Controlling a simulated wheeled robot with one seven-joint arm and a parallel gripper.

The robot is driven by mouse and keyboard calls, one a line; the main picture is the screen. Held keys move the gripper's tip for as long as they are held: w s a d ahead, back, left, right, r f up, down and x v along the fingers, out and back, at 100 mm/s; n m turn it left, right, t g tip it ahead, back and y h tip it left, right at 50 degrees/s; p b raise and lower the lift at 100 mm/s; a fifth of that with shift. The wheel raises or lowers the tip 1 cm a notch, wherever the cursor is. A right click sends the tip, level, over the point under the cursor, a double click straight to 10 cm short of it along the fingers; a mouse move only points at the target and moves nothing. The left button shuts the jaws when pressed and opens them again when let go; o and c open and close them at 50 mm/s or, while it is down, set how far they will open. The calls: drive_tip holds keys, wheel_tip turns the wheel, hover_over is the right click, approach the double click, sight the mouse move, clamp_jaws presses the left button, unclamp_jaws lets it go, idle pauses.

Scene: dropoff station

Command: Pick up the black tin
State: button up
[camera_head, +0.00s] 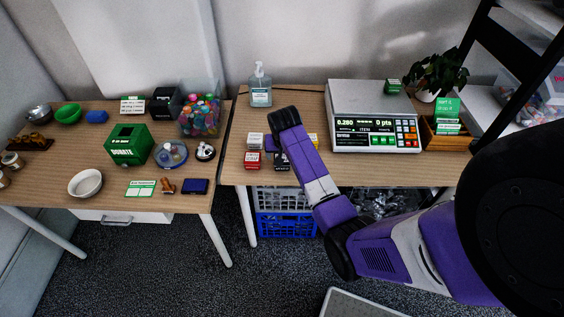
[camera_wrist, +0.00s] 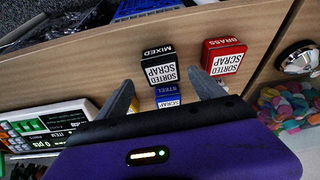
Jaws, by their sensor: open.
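The black tin (camera_wrist: 158,68), with a white label reading "MIXED SORTED SCRAP", sits on the wooden table near its front edge in the wrist view. In the head view the black tin (camera_head: 282,163) is partly hidden by my arm. My gripper (camera_wrist: 160,78) is open, with one finger on each side of the black tin's line in the wrist view. Nothing is held. I cannot tell how far the fingertips are above the tin. In the head view my arm hides the fingers.
A scale (camera_head: 375,118) stands to the right in the head view, a sanitizer bottle (camera_head: 260,88) at the back. The neighbouring tins leave little room.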

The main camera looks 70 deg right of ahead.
drive_tip(key=shift+x, duration=2.45)
drive_tip(key=shift+w+a, duration=0.1)
drive_tip(key=shift+a, duration=0.05)
drive_tip(key=c, duration=1.6)
clamp_jaws()
drive_tip(key=shift+r, duration=0.1)
